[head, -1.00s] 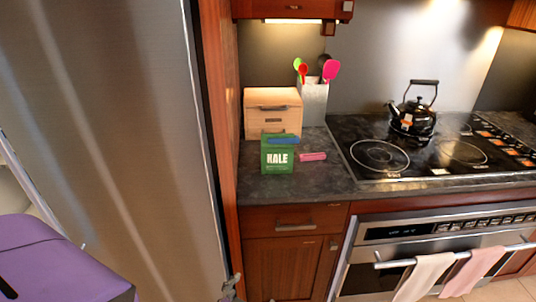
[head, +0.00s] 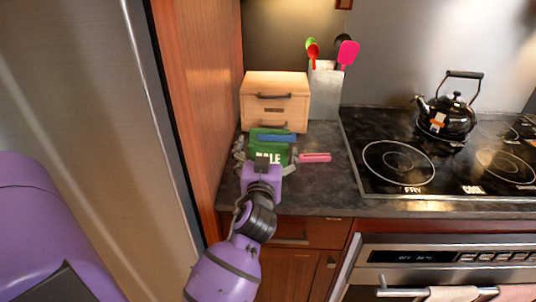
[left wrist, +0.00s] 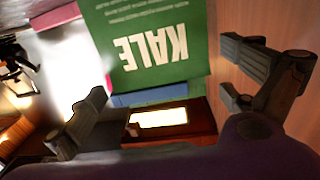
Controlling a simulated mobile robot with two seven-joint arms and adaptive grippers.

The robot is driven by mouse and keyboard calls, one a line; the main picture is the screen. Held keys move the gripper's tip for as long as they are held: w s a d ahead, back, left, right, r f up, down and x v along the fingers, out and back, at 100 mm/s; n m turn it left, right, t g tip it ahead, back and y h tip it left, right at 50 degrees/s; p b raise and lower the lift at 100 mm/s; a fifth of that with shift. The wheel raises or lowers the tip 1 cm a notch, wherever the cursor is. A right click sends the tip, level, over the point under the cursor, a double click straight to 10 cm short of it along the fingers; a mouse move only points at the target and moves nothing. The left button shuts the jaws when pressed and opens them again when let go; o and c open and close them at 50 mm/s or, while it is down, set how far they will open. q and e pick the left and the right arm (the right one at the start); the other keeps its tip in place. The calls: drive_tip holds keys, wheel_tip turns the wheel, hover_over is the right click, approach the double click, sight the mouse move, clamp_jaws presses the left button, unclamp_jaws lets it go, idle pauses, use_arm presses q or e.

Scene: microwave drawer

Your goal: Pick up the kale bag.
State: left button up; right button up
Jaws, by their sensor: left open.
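The green kale bag (head: 262,149) stands upright on the dark counter in front of the wooden box, with a blue strip along its top. My left gripper (head: 266,158) is open at the bag's near side in the head view, with one finger to each side of it. The wrist partly covers the bag's lower front. In the left wrist view the bag (left wrist: 192,22) appears upside down, between the spread fingers (left wrist: 165,70). I cannot tell whether either finger touches it. My right gripper is not in view.
The wooden box (head: 275,98) stands behind the bag, beside a utensil holder (head: 325,92). A pink object (head: 315,158) lies right of the bag. The stove (head: 365,185) with a black kettle (head: 448,115) is further right. A wooden panel (head: 195,100) closes the left side.

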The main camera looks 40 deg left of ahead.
sight(268, 148)
use_arm(q)
drive_tip(key=shift+x, duration=1.6)
drive_tip(key=shift+c, duration=0.5)
drive_tip(key=shift+d+r, duration=0.1)
drive_tip(key=c, duration=1.3)
